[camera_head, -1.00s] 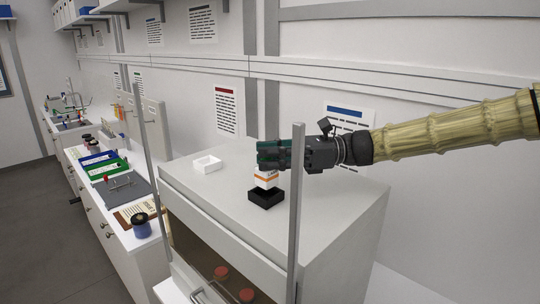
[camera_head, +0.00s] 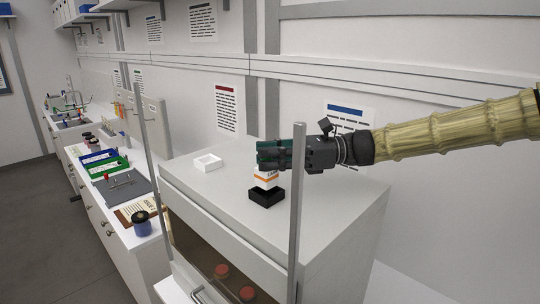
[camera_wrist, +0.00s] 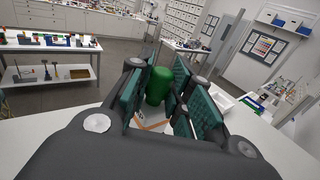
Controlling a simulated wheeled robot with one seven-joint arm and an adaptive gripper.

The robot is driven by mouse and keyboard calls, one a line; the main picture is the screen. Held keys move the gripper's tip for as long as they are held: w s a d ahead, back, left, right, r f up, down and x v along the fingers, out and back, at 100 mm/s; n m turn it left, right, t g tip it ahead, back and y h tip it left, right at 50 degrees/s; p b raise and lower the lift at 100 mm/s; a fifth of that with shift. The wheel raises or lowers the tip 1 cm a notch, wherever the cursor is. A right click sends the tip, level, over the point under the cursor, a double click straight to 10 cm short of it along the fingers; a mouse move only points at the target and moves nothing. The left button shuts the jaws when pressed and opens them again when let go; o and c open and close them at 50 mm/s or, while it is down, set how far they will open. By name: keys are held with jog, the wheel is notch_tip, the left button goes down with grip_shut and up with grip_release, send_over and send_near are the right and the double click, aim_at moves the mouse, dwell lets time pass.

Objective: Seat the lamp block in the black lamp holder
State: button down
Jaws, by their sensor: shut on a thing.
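The lamp block (camera_head: 266,179) is white with an orange band and dark lettering, and it stands upright just above the black lamp holder (camera_head: 266,197). Whether its base is inside the holder or just over it, I cannot tell. My gripper (camera_head: 268,156) reaches in from the right and is shut on the block's upper part. In the wrist view the gripper's green finger pads (camera_wrist: 165,95) stand on either side of a green cylinder (camera_wrist: 159,85) on top of the white block (camera_wrist: 152,121). The black holder is hidden in the wrist view.
A white open tray (camera_head: 207,163) sits at the back left of the white cabinet top (camera_head: 215,185). A grey upright post (camera_head: 297,215) stands in front of my arm. The bench at left holds a blue-bodied jar (camera_head: 141,224) and other items.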

jog(key=shift+s, duration=0.1)
dwell(0.5)
jog(key=shift+f, duration=1.55)
jog(key=c, duration=1.2)
grip_release()
jog(key=d, duration=0.4)
jog(key=w+d, duration=0.1)
jog(key=d, duration=0.3)
jog(key=w+d, duration=0.1)
jog(key=d, duration=0.3)
jog(key=shift+s, duration=0.1)
